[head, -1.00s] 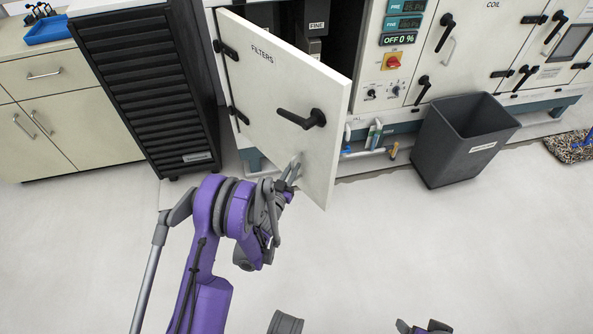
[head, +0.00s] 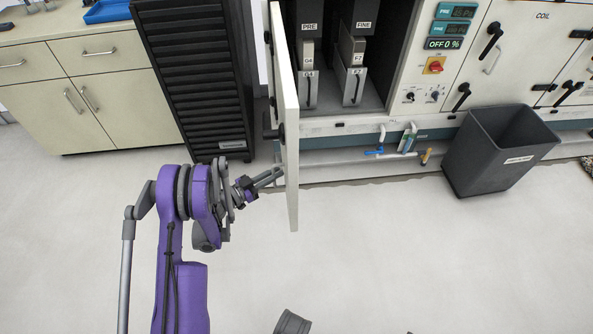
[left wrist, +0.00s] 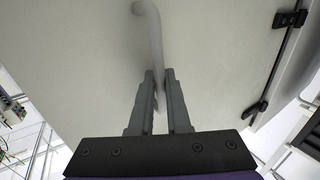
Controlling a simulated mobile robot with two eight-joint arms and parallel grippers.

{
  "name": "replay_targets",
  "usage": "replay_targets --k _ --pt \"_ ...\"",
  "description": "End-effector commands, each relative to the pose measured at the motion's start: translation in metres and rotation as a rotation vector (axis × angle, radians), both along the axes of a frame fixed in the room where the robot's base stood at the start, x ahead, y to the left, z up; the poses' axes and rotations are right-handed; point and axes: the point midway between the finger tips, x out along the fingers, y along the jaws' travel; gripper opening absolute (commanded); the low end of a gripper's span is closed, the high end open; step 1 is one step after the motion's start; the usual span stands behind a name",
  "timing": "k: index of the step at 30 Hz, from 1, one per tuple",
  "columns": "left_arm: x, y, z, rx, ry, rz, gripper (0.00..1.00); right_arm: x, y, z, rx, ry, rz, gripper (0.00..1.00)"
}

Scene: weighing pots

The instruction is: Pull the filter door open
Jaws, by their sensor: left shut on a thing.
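The white filter door (head: 291,190) stands wide open and shows nearly edge-on in the head view. Its black lever handle (head: 272,133) sticks out to the left. My left gripper (head: 277,173) is at the lower part of the door's outer face. In the left wrist view, the door face (left wrist: 215,50) fills most of the picture. There the left gripper (left wrist: 160,78) is shut on a pale grey pull handle (left wrist: 153,30) on that face.
The open bay holds filter slots marked PRE (head: 309,58) and FINE (head: 356,60). A black louvred cabinet (head: 192,75) stands left of the door. A dark grey bin (head: 495,155) stands to the right. The floor (head: 400,250) in front is clear.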

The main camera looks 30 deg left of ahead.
Motion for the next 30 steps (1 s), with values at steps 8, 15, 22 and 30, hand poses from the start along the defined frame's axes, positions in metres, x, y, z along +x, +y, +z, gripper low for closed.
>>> replay_targets --k 8,15,22,30 --pt "-0.030 0.066 -0.004 0.007 0.011 -0.085 0.00 -0.001 0.000 0.003 0.000 0.000 0.000 0.82" --pt "-0.041 0.089 -0.005 0.008 0.011 -0.089 0.00 -0.001 0.000 0.003 0.000 0.000 0.000 0.82" --pt "-0.044 0.093 -0.005 0.009 0.011 -0.092 0.00 -0.001 0.000 0.003 0.000 0.000 0.000 0.82" --pt "-0.044 0.092 -0.005 0.009 0.011 -0.095 0.00 -0.001 0.000 0.003 0.000 0.000 0.000 0.82"
